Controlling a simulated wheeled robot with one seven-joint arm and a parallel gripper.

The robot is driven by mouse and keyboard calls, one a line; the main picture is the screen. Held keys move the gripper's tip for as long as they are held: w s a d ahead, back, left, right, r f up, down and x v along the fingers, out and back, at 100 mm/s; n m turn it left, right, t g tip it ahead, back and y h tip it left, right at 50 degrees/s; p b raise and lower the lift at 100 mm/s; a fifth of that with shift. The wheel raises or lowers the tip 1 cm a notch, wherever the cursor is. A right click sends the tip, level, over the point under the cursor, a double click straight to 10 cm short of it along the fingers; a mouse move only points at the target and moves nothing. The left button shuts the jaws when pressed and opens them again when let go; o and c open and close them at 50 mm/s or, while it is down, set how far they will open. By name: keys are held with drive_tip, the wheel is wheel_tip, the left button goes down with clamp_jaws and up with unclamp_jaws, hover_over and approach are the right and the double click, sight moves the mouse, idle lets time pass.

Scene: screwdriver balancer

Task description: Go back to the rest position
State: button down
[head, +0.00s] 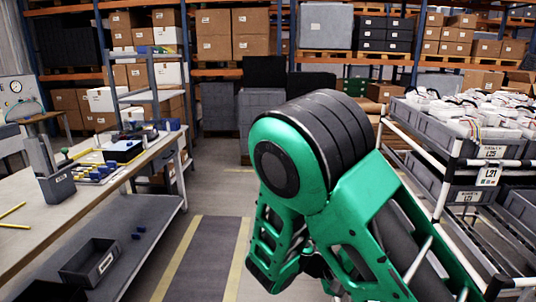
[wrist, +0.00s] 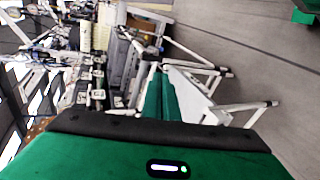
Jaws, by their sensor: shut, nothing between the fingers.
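My green arm fills the middle and right of the head view, bent at a large black-ringed joint. My gripper (wrist: 162,75) shows in the wrist view as two narrow green fingers close together beyond the dark-edged green housing. It is shut with nothing between the fingers. No object touches the fingertips that I can make out. In the head view the gripper itself cannot be made out behind the arm. No screwdriver balancer can be made out in either view.
A workbench (head: 100,190) with bins and tools stands at the left. A cart of grey trays (head: 462,150) holding white parts stands close at the right. Shelving with cardboard boxes (head: 232,35) is at the back. A yellow-edged floor lane (head: 205,250) between bench and arm is clear.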

drive_tip(key=s+d+r+m+g+y, duration=0.1)
drive_tip(key=s+d+r+m+y, duration=0.2)
drive_tip(key=s+d+y, duration=0.35)
drive_tip(key=s+d+r+m+g+y, duration=0.2)
drive_tip(key=s+d+r+m+y, duration=0.15)
drive_tip(key=s+d+y, duration=0.35)
drive_tip(key=s+a+r+m+t, duration=0.1)
drive_tip(key=s+r+t, duration=0.1)
drive_tip(key=s, duration=0.6)
drive_tip(key=shift+a+r+t, duration=0.4)
drive_tip(key=shift+r, duration=0.4)
drive_tip(key=shift+w+f, duration=0.25)
drive_tip(key=shift+w, duration=0.35)
